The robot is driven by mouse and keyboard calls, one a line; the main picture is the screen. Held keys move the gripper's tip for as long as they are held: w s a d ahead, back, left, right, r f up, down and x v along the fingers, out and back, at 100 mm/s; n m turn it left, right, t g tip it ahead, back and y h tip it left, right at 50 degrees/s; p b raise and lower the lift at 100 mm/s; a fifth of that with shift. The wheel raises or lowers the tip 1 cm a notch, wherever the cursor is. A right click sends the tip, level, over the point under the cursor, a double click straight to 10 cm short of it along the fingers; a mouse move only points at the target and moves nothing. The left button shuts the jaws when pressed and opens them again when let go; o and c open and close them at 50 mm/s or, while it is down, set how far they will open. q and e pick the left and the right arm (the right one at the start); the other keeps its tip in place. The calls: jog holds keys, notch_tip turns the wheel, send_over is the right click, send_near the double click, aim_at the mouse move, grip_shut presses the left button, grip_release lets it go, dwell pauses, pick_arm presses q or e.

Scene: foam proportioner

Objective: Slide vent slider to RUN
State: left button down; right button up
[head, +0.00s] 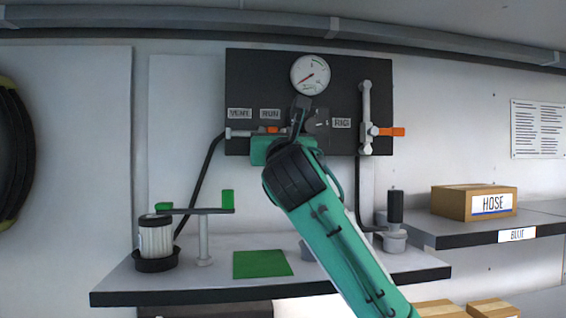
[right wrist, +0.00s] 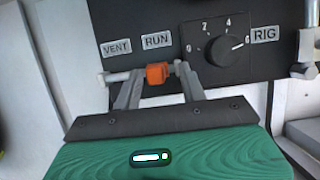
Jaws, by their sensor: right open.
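The vent slider is an orange block (right wrist: 157,73) on a short pale horizontal rod. In the right wrist view it sits below the RUN label (right wrist: 157,40), to the right of the VENT label (right wrist: 116,48). It also shows in the head view (head: 272,129), partly hidden by my gripper. My right gripper (right wrist: 158,86) is open, with one finger on each side of the orange block. A small gap seems to show on both sides; I cannot tell whether a finger touches. The same gripper is at the panel in the head view (head: 290,128). My left gripper is not in view.
The black panel (head: 240,85) carries a round gauge (head: 310,74), a dial (right wrist: 224,50) beside the RIG label (right wrist: 264,34), and an orange-handled valve (head: 390,132) on the right. Below, a shelf (head: 120,285) holds a filter cup (head: 156,240) and a green-tipped stand (head: 203,240).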

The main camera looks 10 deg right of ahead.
jog(key=b+v, duration=0.4)
jog(key=v, duration=0.4)
jog(key=shift+s+f, duration=0.2)
jog(key=shift+s, duration=0.15)
